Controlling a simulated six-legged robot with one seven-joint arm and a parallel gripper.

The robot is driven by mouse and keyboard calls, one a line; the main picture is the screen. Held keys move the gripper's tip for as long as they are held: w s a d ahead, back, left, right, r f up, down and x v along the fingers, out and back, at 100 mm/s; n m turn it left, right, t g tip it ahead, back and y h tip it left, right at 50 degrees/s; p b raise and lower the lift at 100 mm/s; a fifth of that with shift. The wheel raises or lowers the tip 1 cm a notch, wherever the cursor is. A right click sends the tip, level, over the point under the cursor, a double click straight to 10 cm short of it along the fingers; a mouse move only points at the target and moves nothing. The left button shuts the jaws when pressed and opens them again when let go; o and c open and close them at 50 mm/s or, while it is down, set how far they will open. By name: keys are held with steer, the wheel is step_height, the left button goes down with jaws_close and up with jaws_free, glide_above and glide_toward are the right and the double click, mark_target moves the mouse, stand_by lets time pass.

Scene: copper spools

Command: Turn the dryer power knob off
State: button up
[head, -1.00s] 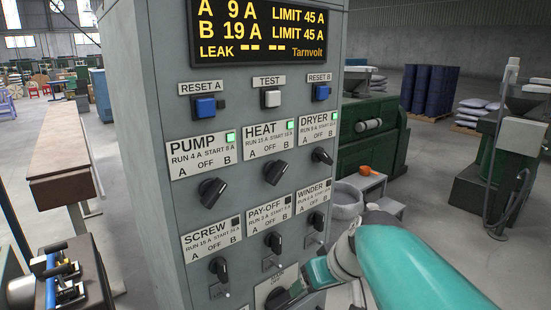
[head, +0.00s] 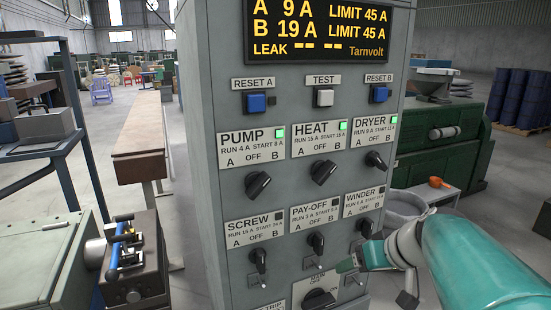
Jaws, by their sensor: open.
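The dryer power knob (head: 376,161) is a black rotary knob at the right end of the panel's upper knob row. It sits under the DRYER label (head: 375,128), which is marked A, OFF and B. The knob is tilted, not upright. A green lamp (head: 394,119) is lit on that label. My gripper (head: 365,262) is open at the lower right of the panel, well below the dryer knob and near the winder knob (head: 366,228). Its fingertips are small and partly hard to make out, and I cannot tell whether they touch the panel.
The grey cabinet (head: 215,150) also carries pump (head: 258,184), heat (head: 323,172), screw (head: 258,260) and pay-off (head: 316,243) knobs. Small toggles and a large main knob (head: 319,299) sit low. A stand with an orange item (head: 436,182) is at right.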

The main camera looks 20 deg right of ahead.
steer(key=d+r+m+t+y, duration=0.1)
steer(key=d+r+m+t, duration=0.3)
steer(key=r, duration=0.3)
steer(key=m+t+h, duration=0.2)
steer(key=m+t, duration=0.1)
steer(key=t, duration=0.3)
glide_toward(382, 164)
steer(key=w, duration=0.8)
steer(key=shift+w+a+f, duration=0.15)
steer(key=shift+w+a, duration=0.05)
steer(key=shift+w, duration=0.2)
steer(key=c, duration=1)
